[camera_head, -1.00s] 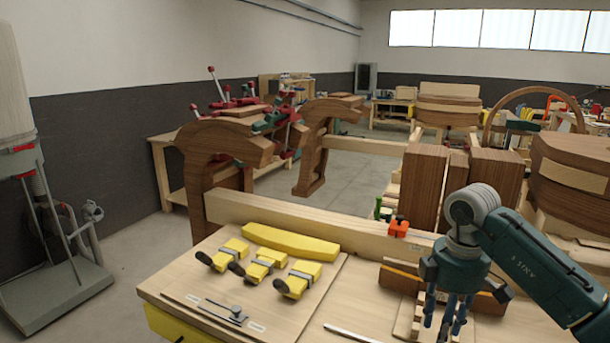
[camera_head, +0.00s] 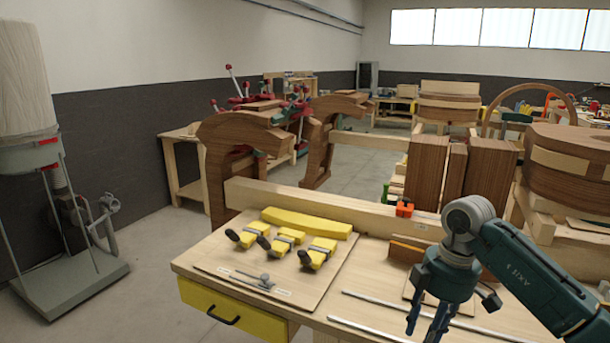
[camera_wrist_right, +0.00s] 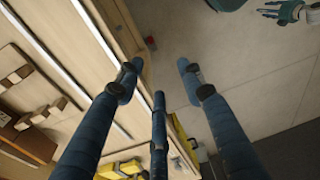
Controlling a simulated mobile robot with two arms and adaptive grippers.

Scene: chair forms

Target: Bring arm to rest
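My right arm comes in from the right in the head view. Its right gripper (camera_head: 425,324) hangs fingers-down over the front part of the workbench (camera_head: 240,258). In the right wrist view the blue fingers of the right gripper (camera_wrist_right: 158,76) are spread apart with nothing between them. Below them are the bench edge and the floor. My left arm does not show in the head view. A teal and blue hand-like part (camera_wrist_right: 288,11) at the top right of the wrist view looks like my left gripper, cut off by the frame and too small to read.
Open floor (camera_head: 150,270) lies left of the bench.

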